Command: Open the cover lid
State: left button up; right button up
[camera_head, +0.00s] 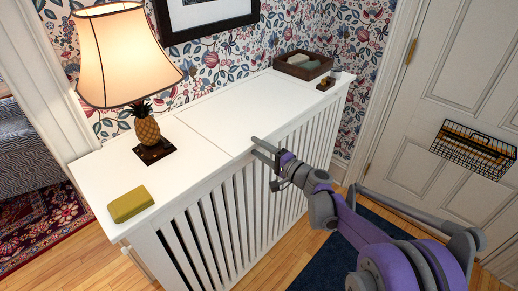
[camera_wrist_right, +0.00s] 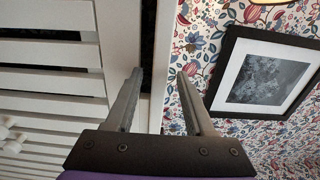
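The white cover (camera_head: 110,185) is a long slatted cabinet against the wall. Its flat lid (camera_head: 245,115) is a panel in the top, bounded by a thin seam on the lamp side, and looks level. My right gripper (camera_head: 255,147) is at the lid's front edge, fingers pointing toward the cover. In the right wrist view the right gripper (camera_wrist_right: 160,72) is open, with the lid's thin white edge (camera_wrist_right: 159,50) lying between the spread fingers. A dark gap shows beside that edge. I cannot tell whether either finger touches it. My left gripper is out of view.
A lit lamp (camera_head: 148,130) with a pineapple base and a green sponge-like block (camera_head: 130,204) stand on the cover's left end. A brown tray (camera_head: 303,66) and small items stand at its right end. A door with a wire basket (camera_head: 474,148) is at right.

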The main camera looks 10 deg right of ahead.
grip_shut()
dwell(1.2)
